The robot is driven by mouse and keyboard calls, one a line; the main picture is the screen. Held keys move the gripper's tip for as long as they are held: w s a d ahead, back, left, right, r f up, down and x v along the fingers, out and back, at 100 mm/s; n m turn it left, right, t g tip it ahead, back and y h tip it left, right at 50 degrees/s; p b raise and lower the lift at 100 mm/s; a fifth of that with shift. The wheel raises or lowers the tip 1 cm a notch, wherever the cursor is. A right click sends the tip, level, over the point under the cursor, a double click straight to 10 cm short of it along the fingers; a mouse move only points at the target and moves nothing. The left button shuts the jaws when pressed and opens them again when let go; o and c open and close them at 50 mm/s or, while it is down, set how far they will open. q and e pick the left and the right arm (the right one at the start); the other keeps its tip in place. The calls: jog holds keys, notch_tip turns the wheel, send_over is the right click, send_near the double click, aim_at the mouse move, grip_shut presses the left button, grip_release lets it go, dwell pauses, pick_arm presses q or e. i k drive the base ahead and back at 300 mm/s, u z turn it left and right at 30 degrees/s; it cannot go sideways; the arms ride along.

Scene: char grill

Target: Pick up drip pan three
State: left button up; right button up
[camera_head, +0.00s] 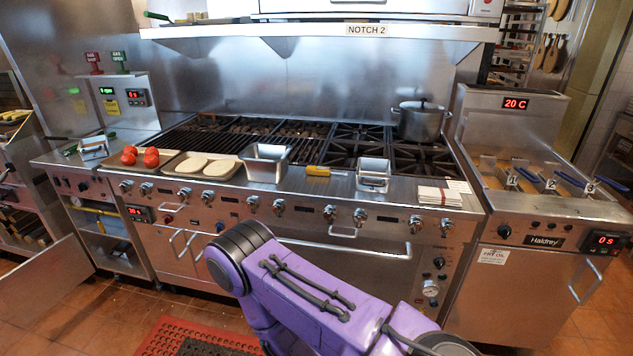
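No label marks any vessel as drip pan three, so I cannot tell which it is. A deep rectangular steel pan (267,163) stands on the front ledge of the range, right of the food trays. A smaller steel pan (373,175) stands further right on the same ledge. Neither of my grippers is in view. A purple arm of mine crosses the lower middle, in front of the range doors, and its gripper is not visible.
Trays of tomatoes (151,157) and pale slices (194,165) lie on the ledge, near a yellow-handled tool (318,171). A pot (421,121) stands on the back right burner. An open cabinet (105,225) is at left, its door (45,285) swung out. Fryer (545,215) at right.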

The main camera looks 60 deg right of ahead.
aim_at(372, 174)
jog(key=i, duration=0.55)
jog(key=z, duration=0.8)
jog(key=i, duration=1.1)
jog(key=z, duration=0.95)
